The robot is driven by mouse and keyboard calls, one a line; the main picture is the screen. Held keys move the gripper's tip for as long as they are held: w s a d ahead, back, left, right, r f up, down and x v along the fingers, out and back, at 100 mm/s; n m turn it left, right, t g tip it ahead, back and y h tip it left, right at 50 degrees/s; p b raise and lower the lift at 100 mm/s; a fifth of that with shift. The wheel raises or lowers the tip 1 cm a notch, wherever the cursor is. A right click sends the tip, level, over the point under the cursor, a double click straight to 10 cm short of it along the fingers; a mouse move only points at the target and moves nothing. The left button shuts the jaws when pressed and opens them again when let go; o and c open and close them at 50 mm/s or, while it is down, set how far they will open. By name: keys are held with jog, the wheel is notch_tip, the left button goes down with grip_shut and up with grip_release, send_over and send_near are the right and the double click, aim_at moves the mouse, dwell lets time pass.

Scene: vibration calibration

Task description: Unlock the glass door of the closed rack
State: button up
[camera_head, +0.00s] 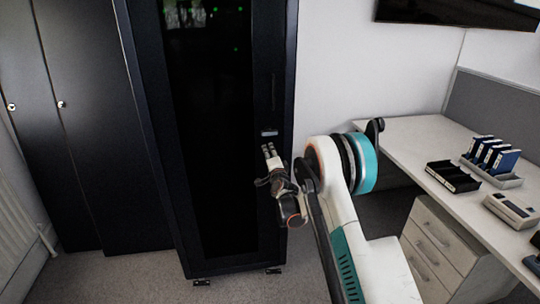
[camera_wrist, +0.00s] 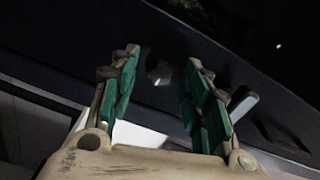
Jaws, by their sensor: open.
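The closed rack (camera_head: 291,60) is a tall black cabinet with a dark glass door (camera_head: 205,150), which is shut. A slim vertical handle (camera_head: 273,92) runs along the door's right frame. A small light-coloured lock piece (camera_head: 269,133) sits below it. My gripper (camera_head: 268,149) is just under that piece, close to the door frame. In the wrist view my gripper (camera_wrist: 161,62) is open, its green-padded fingers apart. A small round metallic knob (camera_wrist: 160,72) shows between the fingertips, seemingly not gripped. A pale lever-like piece (camera_wrist: 243,106) shows beside the right finger. Contact cannot be told.
A white desk (camera_head: 425,135) with blue binders (camera_head: 492,153), a black tray (camera_head: 453,176) and a device (camera_head: 512,209) stands to the right, with drawers (camera_head: 440,245) below. Dark cabinets (camera_head: 100,120) stand at left. Carpet in front of the rack is clear.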

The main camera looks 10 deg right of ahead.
jog(key=s, duration=1.1)
jog(key=shift+s, duration=0.25)
jog(key=s+a+r+n+g+y, duration=0.1)
jog(key=s+a+r+n+g, duration=0.2)
jog(key=s+r, duration=0.5)
jog(key=s+a+r+n+g+y, duration=0.1)
jog(key=s+r+n+g, duration=0.1)
jog(key=s+r+n, duration=0.55)
jog(key=s+d+f+n+g+h, duration=0.1)
jog(key=s+d+n+g, duration=0.1)
jog(key=s, duration=1.4)
jog(key=s+d+f+n+g+h, duration=0.1)
jog(key=s+g, duration=0.3)
jog(key=s, duration=1.3)
jog(key=shift+s+d+f+n, duration=0.2)
jog(key=shift+d+f+n, duration=0.25)
jog(key=shift+n, duration=0.4)
jog(key=shift+r, duration=0.1)
